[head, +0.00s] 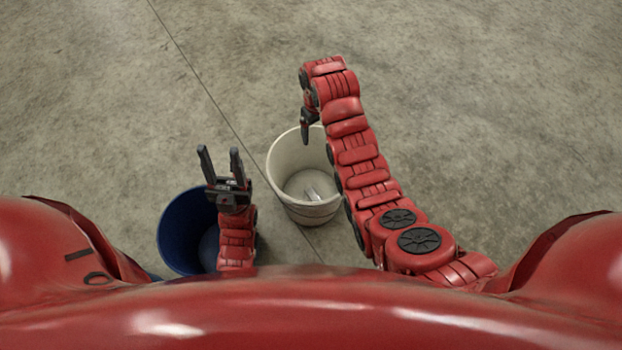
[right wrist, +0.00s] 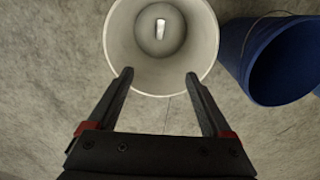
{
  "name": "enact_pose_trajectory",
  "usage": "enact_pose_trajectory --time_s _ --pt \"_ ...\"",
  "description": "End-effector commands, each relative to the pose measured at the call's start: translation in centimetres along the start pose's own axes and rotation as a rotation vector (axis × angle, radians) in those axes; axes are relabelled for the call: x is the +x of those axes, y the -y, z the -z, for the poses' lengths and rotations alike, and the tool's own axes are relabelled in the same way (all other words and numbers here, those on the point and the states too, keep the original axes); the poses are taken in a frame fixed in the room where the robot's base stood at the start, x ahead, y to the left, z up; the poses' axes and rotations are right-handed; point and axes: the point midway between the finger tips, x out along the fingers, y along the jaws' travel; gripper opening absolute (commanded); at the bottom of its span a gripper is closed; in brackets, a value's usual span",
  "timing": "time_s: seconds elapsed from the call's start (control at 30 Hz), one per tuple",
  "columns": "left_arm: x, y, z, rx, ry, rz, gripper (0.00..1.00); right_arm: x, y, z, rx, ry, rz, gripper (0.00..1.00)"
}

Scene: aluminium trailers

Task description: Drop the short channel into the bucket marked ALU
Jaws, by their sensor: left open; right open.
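The short channel is a small pale metal piece (head: 313,194) lying on the floor of the white bucket (head: 283,165). In the right wrist view the channel (right wrist: 160,28) shows inside the white bucket (right wrist: 116,50), apart from my fingers. My right gripper (head: 305,128) is at the white bucket's far rim; in its wrist view the gripper (right wrist: 160,75) is open and empty. My left gripper (head: 221,158) is open and empty, over the blue bucket (head: 175,235). No ALU marking is readable on either bucket.
The blue bucket stands beside the white one, and also shows in the right wrist view (right wrist: 235,50). Bare concrete floor (head: 480,100) with a thin joint line surrounds them. The floor beyond the buckets is clear.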

Motion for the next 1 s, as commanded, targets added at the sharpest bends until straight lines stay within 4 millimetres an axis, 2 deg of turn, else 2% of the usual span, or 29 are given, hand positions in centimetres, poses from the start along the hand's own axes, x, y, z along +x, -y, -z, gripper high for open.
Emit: enact_pose_trajectory --time_s 0.03,0.07,0.1,0.27,0.87,1.0 --pt "0.4 0.0 0.1 0.000 0.000 0.000 0.50 -1.6 -0.1 0.2 0.000 -0.008 -0.002 0.84" --pt "0.5 0.0 0.1 0.000 0.000 0.000 0.50 -2.2 -0.1 0.2 0.001 -0.007 -0.002 0.84" --pt "1.5 0.1 0.2 0.000 0.000 0.000 0.50 -3.2 0.0 0.0 0.000 -0.002 -0.001 0.84" --pt "2.9 0.1 0.5 0.000 0.000 0.000 0.50 -4.5 0.0 0.0 0.001 0.000 0.000 0.84" --pt "3.1 0.1 0.5 0.000 0.000 0.000 0.50 -4.7 0.0 0.0 0.000 -0.001 0.000 0.84" --pt "3.4 0.2 0.6 0.000 0.000 0.000 0.50 -4.4 -0.6 0.7 0.013 -0.043 -0.016 0.84"
